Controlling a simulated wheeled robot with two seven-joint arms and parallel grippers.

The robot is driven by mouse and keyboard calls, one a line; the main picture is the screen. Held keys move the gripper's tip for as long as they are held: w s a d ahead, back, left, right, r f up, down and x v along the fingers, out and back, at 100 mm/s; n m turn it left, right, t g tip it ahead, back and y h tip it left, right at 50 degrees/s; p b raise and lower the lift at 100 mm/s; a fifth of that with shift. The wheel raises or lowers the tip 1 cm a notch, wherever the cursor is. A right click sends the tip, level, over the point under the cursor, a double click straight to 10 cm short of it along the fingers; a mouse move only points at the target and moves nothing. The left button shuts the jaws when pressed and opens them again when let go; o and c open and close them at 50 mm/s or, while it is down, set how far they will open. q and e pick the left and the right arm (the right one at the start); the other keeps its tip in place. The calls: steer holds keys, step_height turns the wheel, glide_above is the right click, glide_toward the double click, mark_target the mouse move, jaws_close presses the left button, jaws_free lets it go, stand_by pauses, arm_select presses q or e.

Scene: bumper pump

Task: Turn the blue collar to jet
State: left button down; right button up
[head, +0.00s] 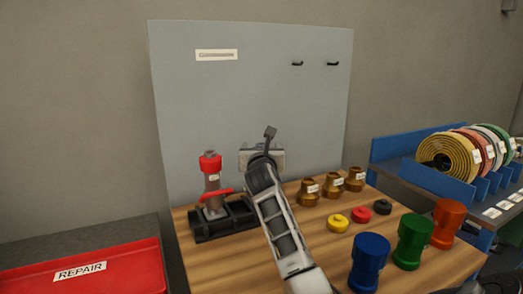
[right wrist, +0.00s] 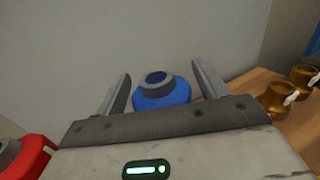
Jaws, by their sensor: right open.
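The blue collar (right wrist: 178,97) shows in the right wrist view, with a grey ring-shaped tip on top. It stands between the two open fingers of my right gripper (right wrist: 163,82), with a gap visible on each side. In the head view my right gripper (head: 262,157) is in front of the grey board, and it hides the blue collar. Any jet marking cannot be made out. My left gripper is not in view.
A red-collared nozzle (head: 211,165) stands in a black clamp (head: 222,224) left of my right arm. Brass fittings (head: 333,187), colored caps (head: 361,215) and colored cylinders (head: 412,240) stand to the right. A red REPAIR tray (head: 120,281) lies at left.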

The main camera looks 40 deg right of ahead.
steer(key=shift+s+a+p, duration=0.35)
steer(key=shift+a+p, duration=0.05)
arm_select(q)
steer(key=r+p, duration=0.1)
steer(key=p, duration=0.1)
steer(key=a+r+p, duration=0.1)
steer(key=p, duration=0.2)
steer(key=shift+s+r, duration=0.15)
arm_select(e)
steer(key=v, duration=1.5)
steer(key=shift+d, duration=0.1)
